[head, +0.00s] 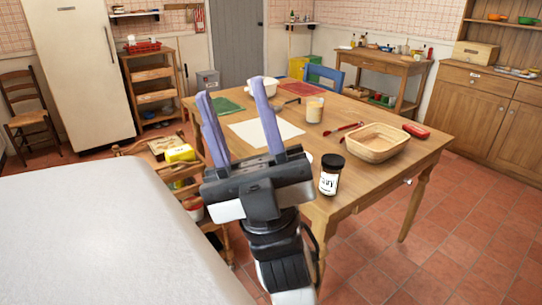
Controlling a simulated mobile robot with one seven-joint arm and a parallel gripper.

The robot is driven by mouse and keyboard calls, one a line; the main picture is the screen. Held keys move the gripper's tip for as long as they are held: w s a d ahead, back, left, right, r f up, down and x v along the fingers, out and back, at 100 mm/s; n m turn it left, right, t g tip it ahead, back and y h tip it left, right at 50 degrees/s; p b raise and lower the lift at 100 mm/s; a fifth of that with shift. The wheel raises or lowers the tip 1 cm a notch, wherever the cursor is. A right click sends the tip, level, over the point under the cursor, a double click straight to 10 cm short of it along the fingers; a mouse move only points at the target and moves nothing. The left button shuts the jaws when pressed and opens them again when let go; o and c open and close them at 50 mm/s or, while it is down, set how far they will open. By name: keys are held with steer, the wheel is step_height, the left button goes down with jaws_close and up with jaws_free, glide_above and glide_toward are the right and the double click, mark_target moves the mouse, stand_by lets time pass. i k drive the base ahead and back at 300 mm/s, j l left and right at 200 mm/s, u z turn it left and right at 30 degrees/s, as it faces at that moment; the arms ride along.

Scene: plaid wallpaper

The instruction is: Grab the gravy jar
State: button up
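A dark jar (330,175) with a black lid and a white label stands upright near the front edge of the wooden table (345,196). The label print is too small to read fully; it looks like the gravy jar. My gripper (231,92) is in the lower middle of the view, with its purple fingers spread apart and pointing up and away. Nothing shows between the fingers. The jar is to the right of the gripper, apart from it in the picture. The gripper hides part of the table's left side.
On the table are a wicker basket (376,143), a jar with pale contents (314,110), a red-handled utensil (347,128), a red item (416,130), a white sheet (283,131) and a white bowl (270,87). A pale surface (90,235) fills the lower left. Tiled floor (455,235) is clear at right.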

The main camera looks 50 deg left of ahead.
mark_target(333, 164)
steer(key=u, duration=1.1)
steer(key=i+l+u, duration=0.15)
steer(key=i+u, duration=0.15)
steer(key=i, duration=0.25)
steer(key=i+l+u, duration=0.25)
steer(key=i, duration=0.25)
